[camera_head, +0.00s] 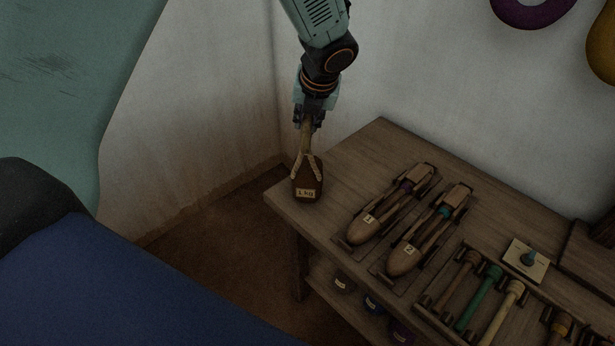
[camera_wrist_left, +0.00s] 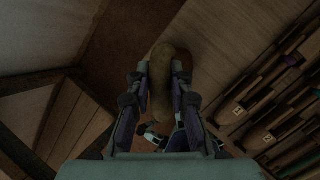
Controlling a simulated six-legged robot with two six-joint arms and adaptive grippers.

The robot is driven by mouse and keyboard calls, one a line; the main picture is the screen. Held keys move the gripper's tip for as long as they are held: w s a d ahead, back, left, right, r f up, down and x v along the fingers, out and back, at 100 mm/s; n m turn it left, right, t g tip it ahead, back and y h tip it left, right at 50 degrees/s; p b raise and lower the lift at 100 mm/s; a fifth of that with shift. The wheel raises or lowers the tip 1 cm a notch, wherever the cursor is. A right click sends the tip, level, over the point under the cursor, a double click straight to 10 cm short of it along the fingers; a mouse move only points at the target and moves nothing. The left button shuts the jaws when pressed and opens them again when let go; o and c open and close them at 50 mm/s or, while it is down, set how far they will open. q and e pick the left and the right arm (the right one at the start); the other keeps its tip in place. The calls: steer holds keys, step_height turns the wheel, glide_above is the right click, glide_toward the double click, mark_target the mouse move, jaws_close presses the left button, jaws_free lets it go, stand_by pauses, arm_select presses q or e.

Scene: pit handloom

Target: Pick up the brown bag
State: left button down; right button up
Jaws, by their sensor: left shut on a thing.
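The brown bag (camera_head: 307,184) has a pale tie around its neck and a "1 kg" label on its front. It hangs upright at the left corner of the wooden table; whether its base touches the top I cannot tell. My left gripper (camera_head: 309,120) comes down from above and is shut on the bag's upper neck. In the left wrist view the bag (camera_wrist_left: 163,70) shows between the two fingers of the left gripper (camera_wrist_left: 160,100). My right gripper is in neither view.
The wooden table (camera_head: 375,145) carries two numbered wooden shuttles (camera_head: 372,217) (camera_head: 410,255) right of the bag. A wall stands behind; open floor lies left.

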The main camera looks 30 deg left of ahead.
arm_select(q)
steer(key=shift+w+r, duration=0.15)
steer(key=shift+r, duration=0.45)
step_height(320, 180, up, 9)
steer(key=p, duration=0.4)
stand_by(0.3)
steer(key=shift+r+p, duration=1.45)
steer(key=shift+p, duration=4.05)
